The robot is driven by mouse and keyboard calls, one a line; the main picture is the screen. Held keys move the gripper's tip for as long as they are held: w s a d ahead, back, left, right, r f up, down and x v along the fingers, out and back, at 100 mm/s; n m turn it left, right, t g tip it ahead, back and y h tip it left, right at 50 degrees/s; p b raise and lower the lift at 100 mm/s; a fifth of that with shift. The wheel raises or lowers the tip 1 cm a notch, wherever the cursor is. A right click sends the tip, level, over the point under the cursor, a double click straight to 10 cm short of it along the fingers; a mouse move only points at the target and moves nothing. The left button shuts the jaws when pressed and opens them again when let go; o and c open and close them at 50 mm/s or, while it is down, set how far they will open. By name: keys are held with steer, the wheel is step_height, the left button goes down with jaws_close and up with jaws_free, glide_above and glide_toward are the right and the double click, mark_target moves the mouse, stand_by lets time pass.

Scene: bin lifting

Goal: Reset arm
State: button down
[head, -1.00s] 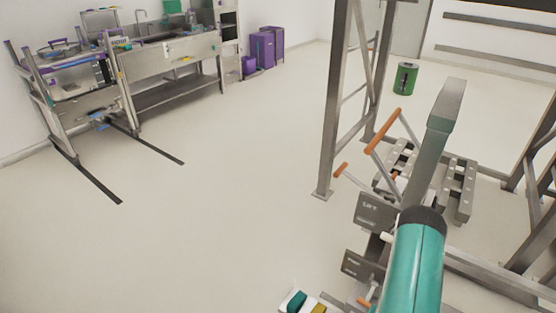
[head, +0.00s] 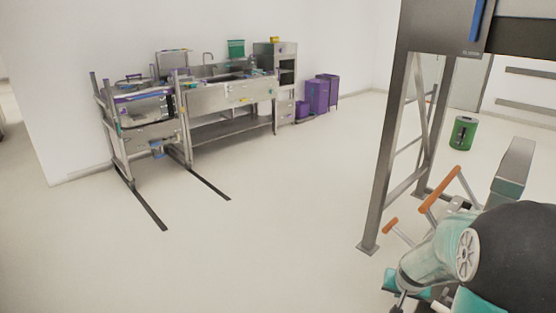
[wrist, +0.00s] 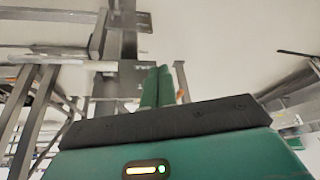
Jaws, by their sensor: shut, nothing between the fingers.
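My gripper (wrist: 157,75) shows in the wrist view as two green fingers lying side by side, shut with nothing between them. In the head view my teal and black arm is folded at the lower right corner, and I cannot make out the fingertips clearly there. The arm is close to the metal lifting frame (head: 382,175) and its orange handles (head: 440,189). In the wrist view, grey metal beams (wrist: 98,35) of a structure show behind and beside the fingers; I cannot tell how far off they are.
A steel sink bench (head: 225,95) and a cart rack (head: 140,125) stand along the back wall. Purple bins (head: 316,95) stand right of the bench. A green bin (head: 462,132) stands behind the frame. The pale floor (head: 260,245) in the middle is clear, with two dark floor strips (head: 208,184).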

steer(key=s+a+r+n+y, duration=0.1)
steer(key=s+a+r, duration=0.3)
steer(key=a+r, duration=0.3)
steer(key=s+a+r+n, duration=0.2)
steer(key=s+a+r, duration=0.25)
steer(key=r, duration=0.45)
steer(key=s+a+r+n, duration=0.1)
steer(key=s+a+r, duration=0.2)
steer(key=s, duration=0.3)
steer(key=s+a+r+n+t+y, duration=0.1)
steer(key=s+a+r, duration=0.2)
steer(key=s+a, duration=0.2)
steer(key=shift+s, duration=0.5)
